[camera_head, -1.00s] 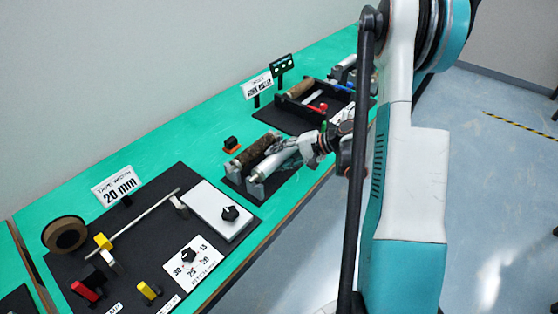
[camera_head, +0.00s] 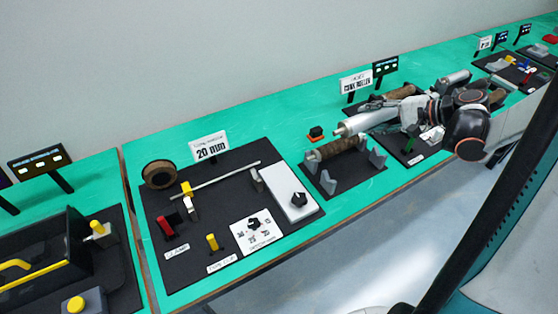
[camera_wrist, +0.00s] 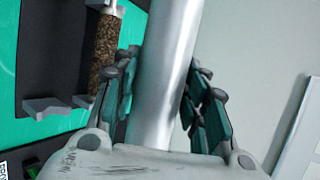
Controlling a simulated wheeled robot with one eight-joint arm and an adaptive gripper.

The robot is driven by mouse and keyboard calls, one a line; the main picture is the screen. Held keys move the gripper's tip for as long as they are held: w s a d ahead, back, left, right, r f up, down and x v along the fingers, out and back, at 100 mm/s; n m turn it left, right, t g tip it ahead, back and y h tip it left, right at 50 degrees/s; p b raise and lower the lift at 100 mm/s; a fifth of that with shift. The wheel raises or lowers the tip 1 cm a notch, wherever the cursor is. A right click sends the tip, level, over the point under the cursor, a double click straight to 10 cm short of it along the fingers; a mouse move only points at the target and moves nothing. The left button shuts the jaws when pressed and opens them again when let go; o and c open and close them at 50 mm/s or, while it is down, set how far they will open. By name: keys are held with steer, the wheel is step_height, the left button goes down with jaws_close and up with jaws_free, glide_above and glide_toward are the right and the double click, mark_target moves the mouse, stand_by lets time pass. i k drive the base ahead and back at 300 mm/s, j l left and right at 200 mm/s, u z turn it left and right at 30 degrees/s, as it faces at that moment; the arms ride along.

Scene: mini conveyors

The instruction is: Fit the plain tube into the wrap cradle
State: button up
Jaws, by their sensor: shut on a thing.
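The plain tube is a smooth silver cylinder (camera_head: 368,122), held roughly level above the bench in the head view. My gripper (camera_head: 410,108) is shut around it, and the tube's left end sticks out past the fingers. In the wrist view the tube (camera_wrist: 168,60) runs lengthwise between my gripper's fingers (camera_wrist: 160,95). Below and left is a dark board (camera_head: 348,183) with a brown, rough roller (camera_head: 335,148) on supports. Its front pair of grey notched supports (camera_head: 377,158) is empty. I cannot tell which holder is the wrap cradle.
Another dark board with a brown roller (camera_head: 402,92) lies behind my gripper, partly hidden by it. A 20 mm tape-width sign (camera_head: 209,147) and a board with a thin rod (camera_head: 215,180) are to the left.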

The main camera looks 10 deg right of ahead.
mark_target(225, 195)
steer(key=j+u, duration=0.4)
steer(key=j, duration=1.75)
